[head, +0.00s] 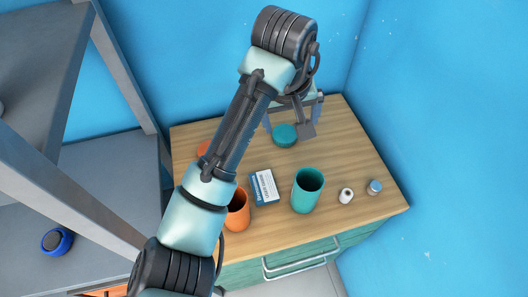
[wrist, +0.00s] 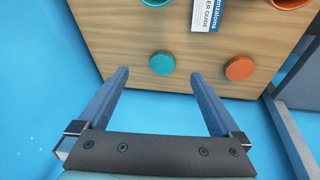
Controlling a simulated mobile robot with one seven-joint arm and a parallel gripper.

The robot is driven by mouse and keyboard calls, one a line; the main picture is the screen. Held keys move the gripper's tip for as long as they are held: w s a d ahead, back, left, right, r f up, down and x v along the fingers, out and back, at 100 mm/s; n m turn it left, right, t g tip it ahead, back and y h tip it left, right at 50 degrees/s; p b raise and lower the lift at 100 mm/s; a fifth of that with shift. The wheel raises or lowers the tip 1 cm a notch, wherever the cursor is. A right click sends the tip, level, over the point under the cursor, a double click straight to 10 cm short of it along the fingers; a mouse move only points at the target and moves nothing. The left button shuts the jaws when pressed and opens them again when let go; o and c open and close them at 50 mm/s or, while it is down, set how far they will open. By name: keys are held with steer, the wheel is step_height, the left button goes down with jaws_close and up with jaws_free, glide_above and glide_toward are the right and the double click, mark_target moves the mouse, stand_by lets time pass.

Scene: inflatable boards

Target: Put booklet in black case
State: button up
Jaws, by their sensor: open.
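The booklet (head: 264,187), white and blue, lies flat on the wooden top between an orange cup and a teal cup. Part of it also shows at the top edge of the wrist view (wrist: 207,14). My gripper (head: 290,125) is open and empty at the far side of the wooden top, near the teal lid and apart from the booklet. Its two spread fingers show in the wrist view (wrist: 160,76) with nothing between them. I cannot make out a black case in either view; my arm hides part of the scene.
A teal cup (head: 307,190), an orange cup (head: 238,210), a teal lid (head: 284,135), an orange lid (wrist: 239,68), a white spool (head: 346,196) and a small jar (head: 375,187) stand on the cabinet (head: 370,215). Grey shelving (head: 110,190) holds a blue round object (head: 57,241). Blue walls close the back and right.

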steer(key=s+a+f+n+g+y+b, duration=0.1)
steer(key=s+a+f+g, duration=0.25)
steer(key=a+f, duration=0.2)
steer(key=b, duration=0.4)
glide_above(264, 186)
step_height(264, 186, down, 6)
steer(key=shift+w+d+f, duration=0.1)
steer(key=shift+d+f, duration=0.05)
steer(key=shift+f, duration=0.1)
steer(key=shift+a+f+b, duration=0.2)
steer(key=shift+f+b, duration=0.55)
steer(key=shift+f, duration=2.3)
steer(key=shift+c, duration=0.3)
steer(key=c, duration=1.4)
